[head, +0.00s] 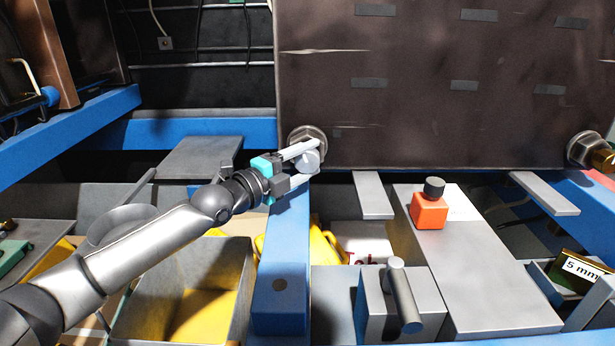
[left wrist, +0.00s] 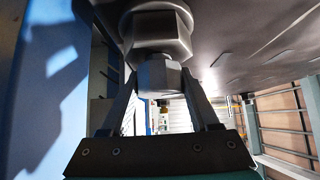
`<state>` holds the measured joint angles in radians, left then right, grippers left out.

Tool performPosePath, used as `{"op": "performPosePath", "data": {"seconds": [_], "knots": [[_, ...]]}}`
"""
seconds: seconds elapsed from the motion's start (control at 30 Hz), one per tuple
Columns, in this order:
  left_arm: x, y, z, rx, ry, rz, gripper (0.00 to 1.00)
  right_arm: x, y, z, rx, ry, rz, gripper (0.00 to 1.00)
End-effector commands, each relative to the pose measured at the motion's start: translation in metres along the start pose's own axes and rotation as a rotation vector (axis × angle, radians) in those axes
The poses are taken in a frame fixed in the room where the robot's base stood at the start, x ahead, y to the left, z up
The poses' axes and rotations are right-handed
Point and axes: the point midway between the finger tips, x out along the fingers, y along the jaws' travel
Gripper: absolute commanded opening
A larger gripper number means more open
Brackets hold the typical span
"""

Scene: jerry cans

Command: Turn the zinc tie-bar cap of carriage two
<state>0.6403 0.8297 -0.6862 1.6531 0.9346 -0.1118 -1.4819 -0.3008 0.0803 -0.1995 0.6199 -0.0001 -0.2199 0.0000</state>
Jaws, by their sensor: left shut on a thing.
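The zinc tie-bar cap (head: 308,161) is a pale grey piece on the lower left corner of the big dark plate (head: 420,90). It sits in front of a larger round steel collar or nut (head: 302,134). My left gripper (head: 313,159) reaches it from the left, with its fingers on either side. In the left wrist view the faceted cap (left wrist: 160,74) is held between the two fingers of the left gripper (left wrist: 162,82), below the larger nut (left wrist: 157,33). The fingers partly cover the cap in the head view. My right gripper is not in view.
A brass-coloured cap (head: 602,160) sits on another nut at the plate's lower right. Below are a blue beam (head: 285,240), an orange block with a black knob (head: 429,210), a grey cylinder (head: 403,295) and a bin with yellow inside (head: 240,275).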

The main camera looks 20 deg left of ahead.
Motion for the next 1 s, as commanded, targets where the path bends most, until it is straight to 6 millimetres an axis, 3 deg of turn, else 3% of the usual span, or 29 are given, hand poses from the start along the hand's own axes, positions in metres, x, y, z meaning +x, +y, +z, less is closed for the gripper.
{"op": "performPosePath", "data": {"seconds": [0.1,0.4,1.0], "knots": [[0.000,0.005,-0.001,-0.050,0.001,-0.051,0.06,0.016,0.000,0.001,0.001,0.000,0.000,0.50],[0.000,0.004,-0.001,-0.179,0.000,-0.176,0.06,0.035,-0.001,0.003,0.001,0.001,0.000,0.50],[0.000,0.001,0.000,-0.253,-0.001,-0.250,0.06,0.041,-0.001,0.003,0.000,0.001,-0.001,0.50]]}}
